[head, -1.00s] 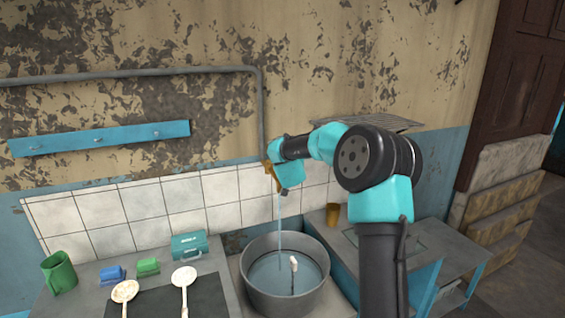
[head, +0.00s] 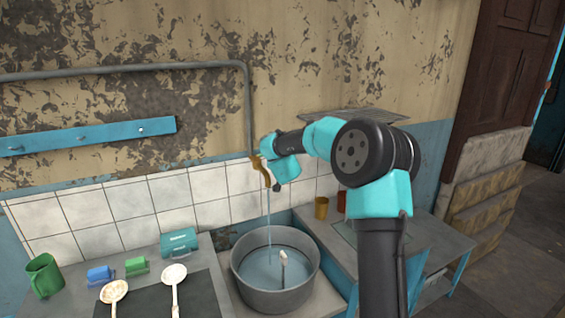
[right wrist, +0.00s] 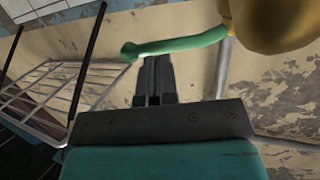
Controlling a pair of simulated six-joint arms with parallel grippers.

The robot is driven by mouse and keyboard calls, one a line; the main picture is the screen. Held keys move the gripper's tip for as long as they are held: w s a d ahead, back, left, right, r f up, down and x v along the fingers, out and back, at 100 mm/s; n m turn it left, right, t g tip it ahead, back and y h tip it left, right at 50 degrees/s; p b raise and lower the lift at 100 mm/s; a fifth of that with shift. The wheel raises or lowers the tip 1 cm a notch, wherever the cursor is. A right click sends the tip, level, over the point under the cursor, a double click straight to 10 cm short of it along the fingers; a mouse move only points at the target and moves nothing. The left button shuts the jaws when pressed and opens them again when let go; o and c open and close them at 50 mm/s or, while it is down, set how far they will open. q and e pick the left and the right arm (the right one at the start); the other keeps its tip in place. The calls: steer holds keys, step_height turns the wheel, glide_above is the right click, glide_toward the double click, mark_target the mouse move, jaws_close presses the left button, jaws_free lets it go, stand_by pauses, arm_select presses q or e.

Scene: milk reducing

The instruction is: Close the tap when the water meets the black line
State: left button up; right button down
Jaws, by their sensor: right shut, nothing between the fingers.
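The brass tap (head: 258,166) sits at the lower end of the wall pipe, and a thin stream of water (head: 269,222) falls from it. The stream runs into a grey metal pot (head: 242,285) holding bluish water (head: 262,272). A pale upright piece (head: 283,259) stands in the pot; I cannot make out the black line. My right gripper (head: 271,180) is right beside the tap. In the right wrist view its shut, empty fingers (right wrist: 157,70) are close to the green tap handle (right wrist: 185,44), with the brass body (right wrist: 270,22) above right. My left gripper is out of view.
The counter left of the pot holds a green mug (head: 43,277), blue (head: 100,274) and green (head: 136,266) blocks, a teal box (head: 179,242) and two spoons (head: 174,275). A brown cup (head: 321,207) stands right of the pot. A wire rack (right wrist: 60,95) is near my wrist.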

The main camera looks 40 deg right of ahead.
steer(key=v, duration=1.2)
steer(key=shift+s+a, duration=0.1)
steer(key=shift+a, duration=0.05)
stand_by(6.7)
